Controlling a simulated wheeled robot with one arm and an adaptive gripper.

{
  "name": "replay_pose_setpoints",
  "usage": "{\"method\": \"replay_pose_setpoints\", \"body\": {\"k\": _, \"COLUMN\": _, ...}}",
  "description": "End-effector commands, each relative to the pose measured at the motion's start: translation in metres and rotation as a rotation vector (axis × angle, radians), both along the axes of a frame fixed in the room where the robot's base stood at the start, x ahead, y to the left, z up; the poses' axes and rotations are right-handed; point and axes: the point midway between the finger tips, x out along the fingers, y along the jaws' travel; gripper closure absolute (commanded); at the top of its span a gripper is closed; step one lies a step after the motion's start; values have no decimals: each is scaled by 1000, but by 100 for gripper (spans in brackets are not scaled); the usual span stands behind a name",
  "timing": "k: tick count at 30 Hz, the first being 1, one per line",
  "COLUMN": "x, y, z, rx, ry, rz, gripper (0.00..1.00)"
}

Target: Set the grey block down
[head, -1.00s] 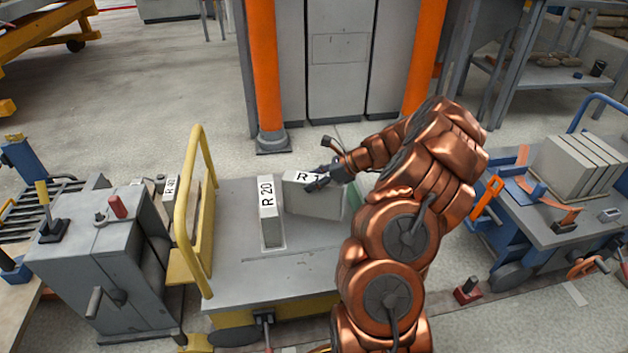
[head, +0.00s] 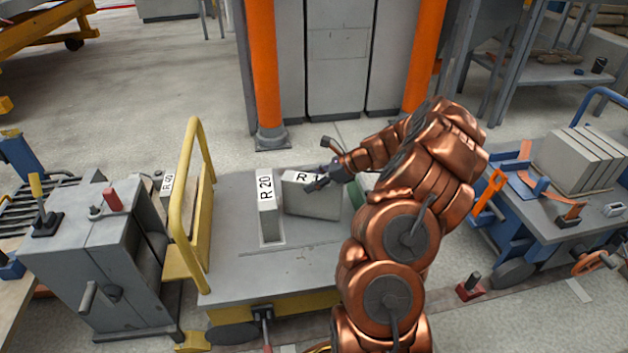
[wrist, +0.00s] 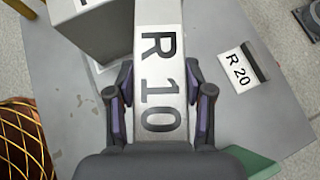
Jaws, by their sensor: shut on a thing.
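My gripper (head: 318,183) is shut on a grey block (head: 312,203) with a white top label reading R 10. In the wrist view the label (wrist: 160,85) lies between the two fingers. The block is low over the grey cart top (head: 265,285); I cannot tell whether its underside touches. Another grey block labelled R 20 (head: 268,215) stands upright on the cart, just left of the held block. It appears to be the grey block (wrist: 95,35) at the upper left of the wrist view. My arm hides the cart's right side.
A second R 20 label (wrist: 240,68) shows right of the held block in the wrist view. A green thing (wrist: 258,163) lies at lower right there. A yellow rail (head: 190,190) bounds the cart's left. The cart's front is clear. A blue trolley with grey slabs (head: 580,160) stands right.

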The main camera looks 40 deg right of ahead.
Motion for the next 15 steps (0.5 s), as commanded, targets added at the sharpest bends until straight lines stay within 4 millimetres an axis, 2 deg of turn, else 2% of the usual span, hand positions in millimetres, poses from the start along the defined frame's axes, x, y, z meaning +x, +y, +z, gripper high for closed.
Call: {"method": "replay_pose_setpoints", "body": {"k": 15, "x": 0, "y": 0, "z": -6, "rx": 0, "ry": -2, "rz": 0, "gripper": 100}}
